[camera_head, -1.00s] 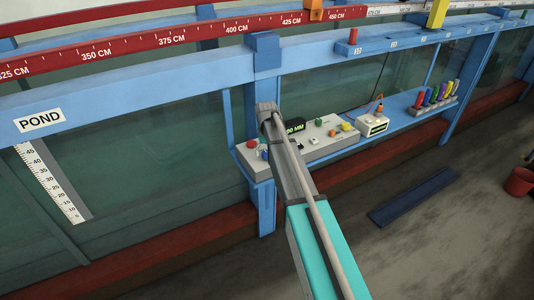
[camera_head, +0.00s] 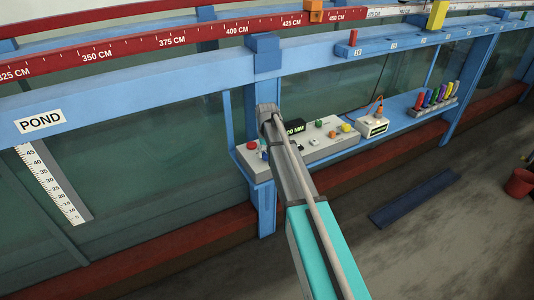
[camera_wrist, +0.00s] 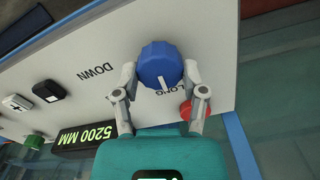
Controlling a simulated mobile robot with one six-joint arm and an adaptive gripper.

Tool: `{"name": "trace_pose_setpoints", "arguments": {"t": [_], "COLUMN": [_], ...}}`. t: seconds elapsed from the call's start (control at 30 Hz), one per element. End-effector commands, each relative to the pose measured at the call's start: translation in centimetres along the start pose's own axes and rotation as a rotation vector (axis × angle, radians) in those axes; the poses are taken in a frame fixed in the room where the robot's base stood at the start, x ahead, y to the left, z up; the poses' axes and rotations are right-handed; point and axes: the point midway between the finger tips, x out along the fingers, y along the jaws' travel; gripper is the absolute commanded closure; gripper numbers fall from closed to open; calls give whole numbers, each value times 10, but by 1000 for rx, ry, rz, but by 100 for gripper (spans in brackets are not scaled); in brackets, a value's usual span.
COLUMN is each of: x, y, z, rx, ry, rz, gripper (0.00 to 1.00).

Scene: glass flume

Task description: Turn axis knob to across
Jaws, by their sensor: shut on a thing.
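The axis knob (camera_wrist: 160,62) is a blue ribbed knob with a white pointer line, on a light grey control panel (camera_wrist: 218,40). In the wrist view its pointer is toward the word LONG, which is partly hidden beside a finger. My gripper (camera_wrist: 161,74) has one finger on each side of the knob and is shut on it. The word DOWN is printed to the left of the knob. In the head view my arm hides most of the gripper, and the panel (camera_head: 332,148) sits on a blue shelf.
A red button (camera_wrist: 194,109) lies close beside the right finger. A lit display (camera_wrist: 87,140) reads 5200 MM. Black and white switches (camera_wrist: 46,91) and a green button (camera_wrist: 34,142) are farther left. A small meter box (camera_head: 373,126) stands right of the panel.

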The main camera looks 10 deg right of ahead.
Motion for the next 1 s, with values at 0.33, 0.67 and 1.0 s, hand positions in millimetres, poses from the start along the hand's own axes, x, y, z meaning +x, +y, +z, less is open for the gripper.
{"name": "trace_pose_setpoints", "arguments": {"t": [0.33,0.67,1.0], "x": [0,0,0], "y": [0,0,0], "z": [0,0,0], "rx": [210,490,688], "ry": [1,1,0], "rz": [1,1,0], "gripper": [93,93,93]}}
